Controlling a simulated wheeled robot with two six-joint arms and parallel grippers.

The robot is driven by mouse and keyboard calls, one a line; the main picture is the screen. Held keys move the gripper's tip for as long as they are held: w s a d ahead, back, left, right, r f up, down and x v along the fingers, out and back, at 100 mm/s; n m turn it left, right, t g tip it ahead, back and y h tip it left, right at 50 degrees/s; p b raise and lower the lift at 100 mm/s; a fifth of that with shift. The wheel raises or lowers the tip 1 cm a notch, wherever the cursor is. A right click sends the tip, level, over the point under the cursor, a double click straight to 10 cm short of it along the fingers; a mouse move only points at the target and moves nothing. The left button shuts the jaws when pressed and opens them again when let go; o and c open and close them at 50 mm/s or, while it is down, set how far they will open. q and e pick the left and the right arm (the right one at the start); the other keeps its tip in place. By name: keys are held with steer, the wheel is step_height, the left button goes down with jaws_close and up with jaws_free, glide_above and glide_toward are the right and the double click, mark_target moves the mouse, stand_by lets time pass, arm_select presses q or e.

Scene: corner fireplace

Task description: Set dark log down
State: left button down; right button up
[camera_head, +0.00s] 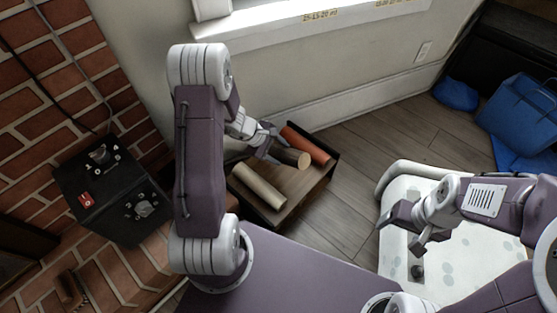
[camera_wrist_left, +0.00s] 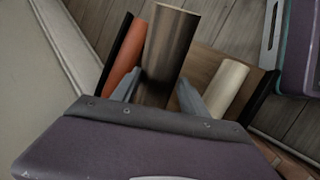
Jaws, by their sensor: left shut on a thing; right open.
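The dark log (camera_head: 288,154) is held in my left gripper (camera_head: 264,143), with its cut end facing right. In the left wrist view, the dark log (camera_wrist_left: 172,45) stands between the two fingers of my left gripper (camera_wrist_left: 162,92). It is over the wooden tray (camera_head: 312,194), between the red log (camera_head: 306,143) and the pale log (camera_head: 258,185). Both of these lie in the tray; the red log (camera_wrist_left: 121,65) and pale log (camera_wrist_left: 227,88) also show in the wrist view. I cannot tell whether the dark log touches the tray floor. My right gripper (camera_head: 408,230) is open and empty, far right of the tray.
A black box (camera_head: 105,195) with knobs stands left on the brick hearth. A white spotted padded piece (camera_head: 455,265) is at the right, under my right arm. A blue bag (camera_head: 520,112) sits at the far right. Wooden floor (camera_head: 350,185) is clear right of the tray.

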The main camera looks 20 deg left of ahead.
mark_target(276, 157)
arm_select(q)
steer(key=shift+w+a+f, duration=0.15)
steer(key=shift+a, duration=0.05)
steer(key=shift+f+b, duration=1.8)
steer(key=shift+f, duration=0.4)
steer(key=c, duration=0.6)
jaws_free()
